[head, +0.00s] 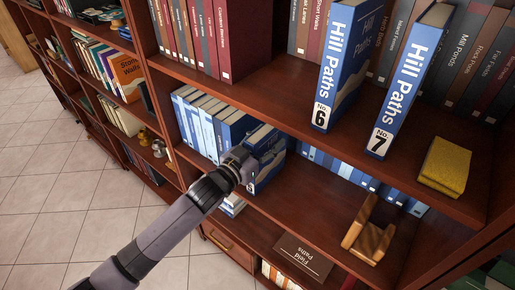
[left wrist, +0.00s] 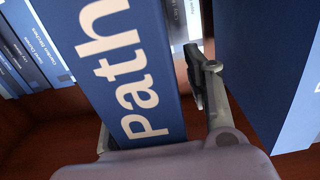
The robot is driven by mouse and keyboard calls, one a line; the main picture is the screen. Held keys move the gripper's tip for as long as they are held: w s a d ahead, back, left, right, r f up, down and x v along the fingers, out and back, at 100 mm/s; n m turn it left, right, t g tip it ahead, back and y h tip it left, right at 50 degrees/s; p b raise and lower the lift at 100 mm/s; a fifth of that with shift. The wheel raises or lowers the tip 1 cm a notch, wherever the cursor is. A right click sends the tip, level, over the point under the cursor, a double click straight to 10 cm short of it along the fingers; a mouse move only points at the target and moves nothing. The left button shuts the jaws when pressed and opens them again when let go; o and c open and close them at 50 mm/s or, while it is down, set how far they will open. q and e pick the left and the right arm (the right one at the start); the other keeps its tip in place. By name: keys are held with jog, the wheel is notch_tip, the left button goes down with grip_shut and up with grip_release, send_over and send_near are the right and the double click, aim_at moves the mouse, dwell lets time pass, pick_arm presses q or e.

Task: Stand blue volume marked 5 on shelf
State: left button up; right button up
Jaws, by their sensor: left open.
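A blue volume (head: 267,151) with a white label low on its spine stands on the middle shelf (head: 310,195), at the right end of a row of blue books. My gripper hides most of its spine, and I cannot read its number. My left gripper (head: 246,167) is open at this volume. In the left wrist view, a blue spine lettered "Path" (left wrist: 125,75) fills the space beside one dark finger (left wrist: 205,85) on its right. The other finger is mostly hidden. My right gripper is not in view.
"Hill Paths" No. 6 (head: 341,65) and No. 7 (head: 405,85) stand on the shelf above, with a gap between them. A yellow block (head: 444,166) lies to their right. A wooden bookend (head: 369,240) stands lower right. Pale blue books (head: 203,125) stand left of my gripper.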

pick_arm(q)
jog(key=v, duration=1.2)
jog(key=a+f+n+y, duration=0.2)
jog(key=a+f+y, duration=0.1)
jog(key=f, duration=0.6)
jog(key=a+f+n+y, duration=0.1)
jog(key=a+f+y, duration=0.2)
jog(key=f, duration=0.6)
jog(key=s+a+f+g+y, duration=0.1)
jog(key=s+a+f+g, duration=0.15)
jog(key=f, duration=0.45)
jog(key=s+a+f+n+g+y, duration=0.1)
jog(key=s+f, duration=0.2)
jog(key=f, duration=0.5)
jog(key=s+a+f+g, duration=0.2)
jog(key=s+f, duration=0.1)
jog(key=f, duration=0.4)
jog(key=s+a+f+g+y, duration=0.1)
jog(key=s+f+g, duration=0.1)
jog(key=s+f, duration=0.4)
jog(key=s+a+f+g, duration=0.2)
jog(key=s+f, duration=0.5)
jog(key=s, duration=1)
jog(key=s+a+f+g+y, duration=0.1)
jog(key=s+a+f+g, duration=0.1)
jog(key=s+f+g, duration=0.2)
jog(key=s+f, duration=0.3)
jog(key=s, duration=0.5)
jog(key=shift+n+y, duration=0.3)
jog(key=shift+n, duration=0.1)
